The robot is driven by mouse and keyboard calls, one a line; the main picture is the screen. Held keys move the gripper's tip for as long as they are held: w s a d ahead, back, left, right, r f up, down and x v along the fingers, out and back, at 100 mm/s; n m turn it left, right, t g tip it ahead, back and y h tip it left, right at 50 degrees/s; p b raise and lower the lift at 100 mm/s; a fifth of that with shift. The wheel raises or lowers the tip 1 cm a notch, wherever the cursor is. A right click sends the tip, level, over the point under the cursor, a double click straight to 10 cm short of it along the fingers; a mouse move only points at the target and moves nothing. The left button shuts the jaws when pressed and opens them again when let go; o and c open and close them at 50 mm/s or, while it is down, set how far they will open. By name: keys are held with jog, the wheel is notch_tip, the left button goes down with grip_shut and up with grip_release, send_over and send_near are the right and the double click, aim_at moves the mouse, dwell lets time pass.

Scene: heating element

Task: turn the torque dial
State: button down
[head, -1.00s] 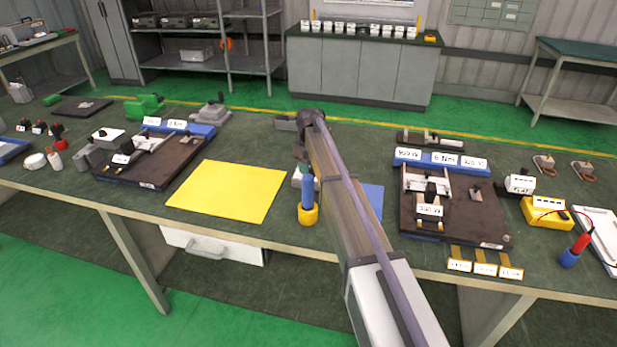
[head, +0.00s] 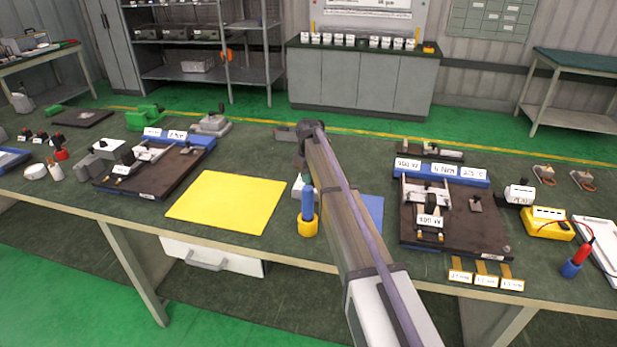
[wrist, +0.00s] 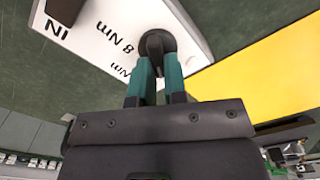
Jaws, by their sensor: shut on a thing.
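The torque dial (wrist: 154,39) is a dark round knob with a raised grip bar, on a white plate (wrist: 92,28) printed "8 Nm" and "IN" in the wrist view. My gripper (wrist: 157,62) has its two teal fingers closed about the dial's grip bar. Part of the plate lies out of frame, and the fingers hide part of the dial.
A yellow mat (head: 228,202) lies left of my arm and a blue sheet (head: 372,212) right of it. A blue-handled tool in a yellow holder (head: 308,226) stands close to the arm. Dark fixture boards (head: 470,225) (head: 165,175) stand on both sides.

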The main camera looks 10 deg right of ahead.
jog(key=m, duration=0.5)
jog(key=shift+d+m, duration=0.25)
jog(key=shift+m, duration=0.05)
jog(key=m, duration=0.5)
jog(key=shift+d+m, duration=0.3)
jog(key=shift+m, duration=0.1)
jog(key=c, duration=1.2)
grip_release()
jog(key=shift+o, duration=0.2)
jog(key=shift+r, duration=0.1)
